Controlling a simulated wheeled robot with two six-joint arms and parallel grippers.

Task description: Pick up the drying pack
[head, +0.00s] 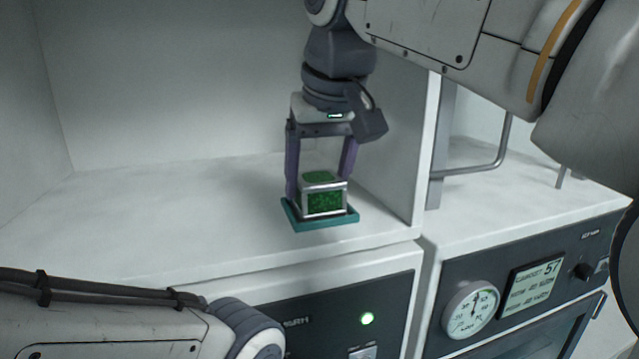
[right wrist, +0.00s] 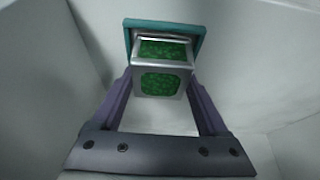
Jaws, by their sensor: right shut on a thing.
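The drying pack (head: 325,203) is a small silver-framed box with green, grainy windows on its sides and top. It is in the middle of the head view, on or just above a teal square base (head: 325,223). My right gripper (head: 322,187) points down with its two purple fingers on either side of the pack, shut on it. In the right wrist view the pack (right wrist: 162,81) sits between the fingertips, with the teal base (right wrist: 193,29) beyond it. I cannot tell whether the pack touches the base. Only part of my left arm shows at the lower left; its gripper is out of view.
The white shelf (head: 150,225) is clear to the left. A white side wall (head: 392,150) stands close to the right of my right gripper. Beyond it is a unit with a round gauge (head: 471,309), a display (head: 534,280) and a metal handle (head: 490,160).

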